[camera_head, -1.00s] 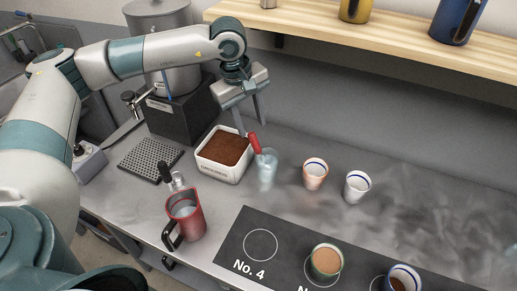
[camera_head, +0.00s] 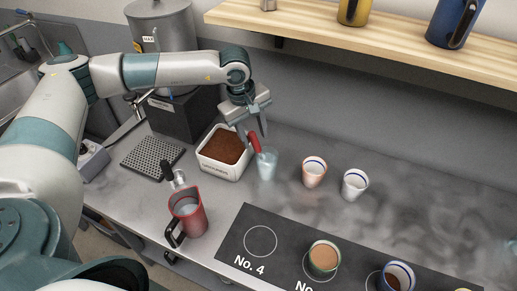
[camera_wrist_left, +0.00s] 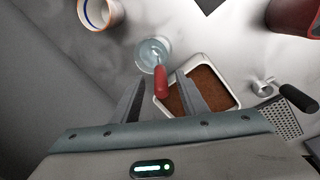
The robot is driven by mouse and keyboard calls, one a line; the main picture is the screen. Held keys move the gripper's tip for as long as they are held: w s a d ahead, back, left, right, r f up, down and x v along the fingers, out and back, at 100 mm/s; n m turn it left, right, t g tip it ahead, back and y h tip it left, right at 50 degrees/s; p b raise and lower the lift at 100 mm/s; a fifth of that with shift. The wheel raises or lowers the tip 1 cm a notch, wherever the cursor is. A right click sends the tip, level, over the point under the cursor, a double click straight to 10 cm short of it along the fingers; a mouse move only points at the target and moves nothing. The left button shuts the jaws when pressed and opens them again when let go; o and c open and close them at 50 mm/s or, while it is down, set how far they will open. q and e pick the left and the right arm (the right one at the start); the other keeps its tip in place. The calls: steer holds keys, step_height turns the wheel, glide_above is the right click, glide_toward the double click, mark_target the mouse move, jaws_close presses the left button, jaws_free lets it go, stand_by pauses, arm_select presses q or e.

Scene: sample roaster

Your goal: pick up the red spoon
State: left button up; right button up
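The red spoon (camera_head: 254,142) leans in a clear glass of water (camera_head: 266,165), its red handle sticking up out of the glass. My left gripper (camera_head: 254,130) is open and points down just above the handle. In the left wrist view the red handle (camera_wrist_left: 161,84) shows between the two spread fingers, near their tips; I cannot tell whether either finger touches it. The spoon's lower end is in the glass (camera_wrist_left: 152,54). My right gripper is not in view.
A white tub of brown grounds (camera_head: 222,168) stands close left of the glass. Two white cups (camera_head: 314,173) stand to the right. A red pitcher (camera_head: 187,215) is in front, beside a black numbered mat (camera_head: 235,248). A wooden shelf (camera_head: 380,40) hangs above the counter.

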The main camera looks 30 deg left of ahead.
mark_target(255, 141)
arm_select(q)
steer(key=f, duration=0.1)
steer(key=f+p, duration=0.1)
steer(key=f, duration=0.1)
steer(key=shift+w+a+p, duration=0.15)
steer(key=shift+w+p, duration=0.15)
steer(key=shift+w, duration=0.1)
steer(key=shift+w+f, duration=0.1)
steer(key=shift+f, duration=0.4)
jaws_close()
